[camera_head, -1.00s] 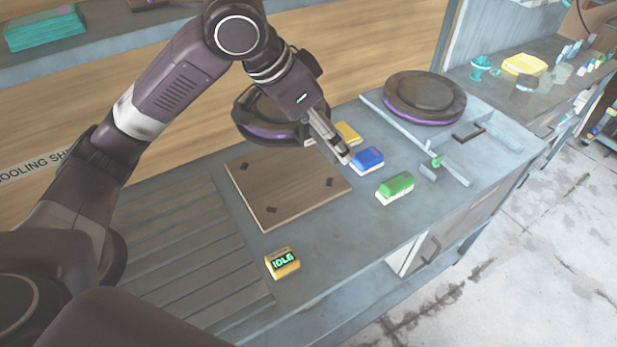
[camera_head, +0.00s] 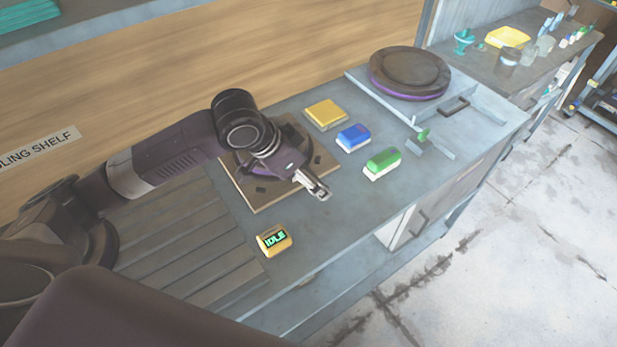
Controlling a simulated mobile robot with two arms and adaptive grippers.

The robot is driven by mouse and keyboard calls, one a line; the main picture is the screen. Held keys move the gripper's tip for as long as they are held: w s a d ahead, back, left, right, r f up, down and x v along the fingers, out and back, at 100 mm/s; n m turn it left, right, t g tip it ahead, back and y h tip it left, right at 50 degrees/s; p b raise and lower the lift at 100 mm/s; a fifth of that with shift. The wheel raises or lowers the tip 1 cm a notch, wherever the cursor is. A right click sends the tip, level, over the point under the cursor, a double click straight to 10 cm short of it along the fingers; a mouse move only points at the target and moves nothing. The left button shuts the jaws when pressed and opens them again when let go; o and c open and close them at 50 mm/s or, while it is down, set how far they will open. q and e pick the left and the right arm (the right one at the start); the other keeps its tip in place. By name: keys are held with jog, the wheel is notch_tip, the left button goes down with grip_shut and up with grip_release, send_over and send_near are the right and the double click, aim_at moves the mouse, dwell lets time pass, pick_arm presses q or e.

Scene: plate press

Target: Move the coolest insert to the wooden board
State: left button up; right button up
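A dark round insert with a purple rim (camera_head: 262,171) is over the wooden board (camera_head: 262,204), largely hidden by my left wrist. I cannot tell whether it rests on the board or is held just above it. A second dark round insert with a purple edge (camera_head: 410,71) sits on the grey plate at the far right of the bench. My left gripper (camera_head: 318,189) points down toward the front right, over the board's right edge. Its fingertips look close together, but what lies between them is unclear. My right gripper is out of view.
Yellow (camera_head: 325,114), blue (camera_head: 353,138) and green (camera_head: 382,162) blocks stand right of the board. A slatted grey rack (camera_head: 180,235) lies left. The bench front is clear.

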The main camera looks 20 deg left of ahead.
pick_arm(q)
jog(key=shift+w+f, duration=0.1)
jog(key=shift+f, duration=0.65)
jog(key=o, duration=1.8)
jog(key=shift+f, duration=0.15)
jog(key=v, duration=1.2)
